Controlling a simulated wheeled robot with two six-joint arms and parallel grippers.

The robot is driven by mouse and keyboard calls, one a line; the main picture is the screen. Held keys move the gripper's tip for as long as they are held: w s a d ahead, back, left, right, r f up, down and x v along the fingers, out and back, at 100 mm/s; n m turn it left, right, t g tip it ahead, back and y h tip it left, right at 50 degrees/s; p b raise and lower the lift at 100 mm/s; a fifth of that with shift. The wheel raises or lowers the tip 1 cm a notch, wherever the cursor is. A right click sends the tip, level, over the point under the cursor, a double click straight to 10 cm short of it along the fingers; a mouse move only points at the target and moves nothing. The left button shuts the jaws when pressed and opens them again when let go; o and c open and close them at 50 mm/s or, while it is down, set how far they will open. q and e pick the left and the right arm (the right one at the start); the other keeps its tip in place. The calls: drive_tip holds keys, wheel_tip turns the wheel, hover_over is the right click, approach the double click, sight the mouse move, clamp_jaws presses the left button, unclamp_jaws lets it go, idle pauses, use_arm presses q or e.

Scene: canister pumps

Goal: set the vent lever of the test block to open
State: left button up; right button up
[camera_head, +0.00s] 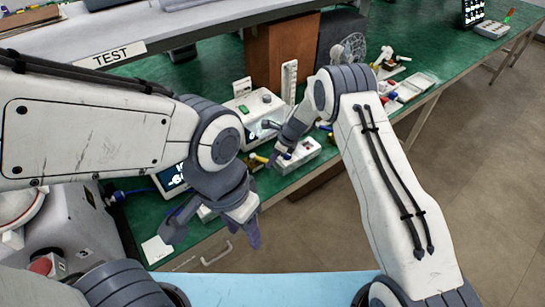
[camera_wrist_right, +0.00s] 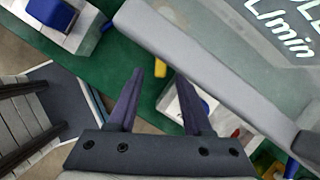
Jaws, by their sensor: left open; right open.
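A small brass-coloured piece with a yellow part (camera_head: 261,158) sits on the green bench beside my right gripper (camera_head: 276,158); I take it for the test block and its lever, but it is too small to read the lever's setting. In the right wrist view a yellow part (camera_wrist_right: 162,68) shows just beyond the open fingers of my right gripper (camera_wrist_right: 157,100), apart from them. My right gripper is open and empty. My left gripper (camera_head: 213,236) is open and empty, low over the front edge of the bench, and hides part of the bench.
A white instrument (camera_head: 240,108) with a green button stands behind my right gripper. A large display marked L/min (camera_wrist_right: 260,60) lies close in the right wrist view. A white box (camera_head: 298,153) stands right of the gripper. A screen unit (camera_head: 170,180) is at left.

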drive_tip(key=shift+a+f, duration=0.1)
drive_tip(key=shift+f, duration=0.15)
clamp_jaws()
idle(1.4)
